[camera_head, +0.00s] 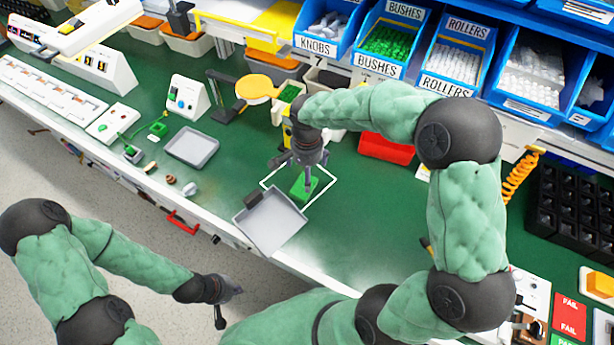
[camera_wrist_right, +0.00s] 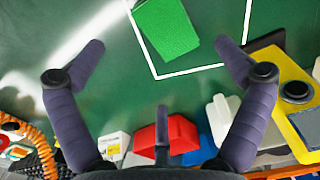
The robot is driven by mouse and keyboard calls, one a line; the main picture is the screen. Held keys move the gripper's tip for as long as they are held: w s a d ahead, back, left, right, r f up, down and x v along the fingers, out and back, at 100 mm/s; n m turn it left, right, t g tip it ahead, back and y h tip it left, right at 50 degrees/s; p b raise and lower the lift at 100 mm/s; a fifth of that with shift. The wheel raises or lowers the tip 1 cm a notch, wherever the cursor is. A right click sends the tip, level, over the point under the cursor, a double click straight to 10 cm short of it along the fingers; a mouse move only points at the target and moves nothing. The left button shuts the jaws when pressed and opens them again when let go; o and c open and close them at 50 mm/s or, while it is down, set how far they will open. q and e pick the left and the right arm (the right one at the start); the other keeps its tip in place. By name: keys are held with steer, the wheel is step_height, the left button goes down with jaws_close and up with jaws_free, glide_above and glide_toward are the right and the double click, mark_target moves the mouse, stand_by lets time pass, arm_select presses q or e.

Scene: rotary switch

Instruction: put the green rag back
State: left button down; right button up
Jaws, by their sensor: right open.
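The green rag (camera_head: 303,187) lies on the green bench top, within the white square outline (camera_head: 330,183) and close to one of its lines. In the right wrist view the rag (camera_wrist_right: 167,27) is cut off by the top edge. My right gripper (camera_head: 306,176) points down over the rag, partly covering it in the head view.
A grey tray (camera_head: 271,222) sits tilted beside the outline, at the bench's front edge. Another grey tray (camera_head: 191,147) lies further left. A red bin (camera_head: 386,148) and blue labelled bins (camera_head: 375,66) stand behind. A yellow round-topped stand (camera_head: 257,88) is behind left. Bench right of the outline is clear.

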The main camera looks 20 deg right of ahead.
step_height(320, 180, up, 4)
steer(key=p, duration=0.1)
glide_above(304, 188)
steer(key=f, duration=0.2)
steer(key=d+f, duration=0.1)
steer(key=f, duration=0.1)
steer(key=f+b, duration=0.1)
steer(key=f, duration=0.2)
steer(key=shift+d, duration=0.4)
steer(key=f+b, duration=0.1)
steer(key=f, duration=0.1)
steer(key=a+f+b, duration=0.1)
steer(key=f, duration=0.1)
steer(key=shift+s+f, duration=0.1)
steer(key=shift+f, duration=0.45)
steer(key=c, duration=1)
steer(key=shift+r, duration=0.15)
